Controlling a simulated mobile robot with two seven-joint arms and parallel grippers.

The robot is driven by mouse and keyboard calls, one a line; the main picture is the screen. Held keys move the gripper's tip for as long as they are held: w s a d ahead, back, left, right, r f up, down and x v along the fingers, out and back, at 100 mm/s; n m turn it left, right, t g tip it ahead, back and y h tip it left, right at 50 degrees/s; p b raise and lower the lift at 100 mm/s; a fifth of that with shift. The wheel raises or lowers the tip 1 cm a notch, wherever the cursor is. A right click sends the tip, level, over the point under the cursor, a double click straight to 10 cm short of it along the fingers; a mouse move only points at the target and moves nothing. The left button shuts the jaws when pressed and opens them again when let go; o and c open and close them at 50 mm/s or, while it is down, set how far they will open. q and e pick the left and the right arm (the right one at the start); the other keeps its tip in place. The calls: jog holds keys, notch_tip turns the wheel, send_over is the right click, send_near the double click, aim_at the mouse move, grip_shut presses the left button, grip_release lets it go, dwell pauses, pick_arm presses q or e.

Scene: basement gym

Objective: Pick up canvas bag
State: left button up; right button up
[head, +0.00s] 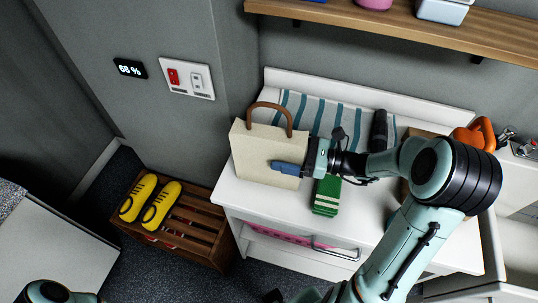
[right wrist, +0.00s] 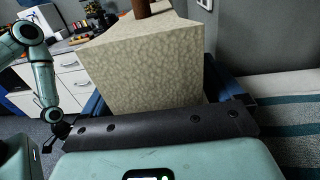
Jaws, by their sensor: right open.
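The canvas bag (head: 262,150) is beige with a brown handle and stands upright at the left end of the white cabinet top. My right gripper (head: 280,160) reaches it from the right. One blue finger shows along the bag's front face; the other is hidden in the head view. In the right wrist view, the bag (right wrist: 150,70) stands between the two spread blue fingers (right wrist: 163,95). The gripper is open, and the bag stays on the surface. Part of my left arm shows, but its gripper's fingers are not seen.
A striped towel (head: 297,105) lies behind the bag. A green folded item (head: 326,196) and a dark cylinder (head: 379,130) lie to its right. A wooden shelf (head: 400,20) hangs above. Yellow shoes (head: 160,205) sit on a wooden crate (head: 205,238) at lower left.

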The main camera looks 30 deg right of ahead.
jog(key=c, duration=1.3)
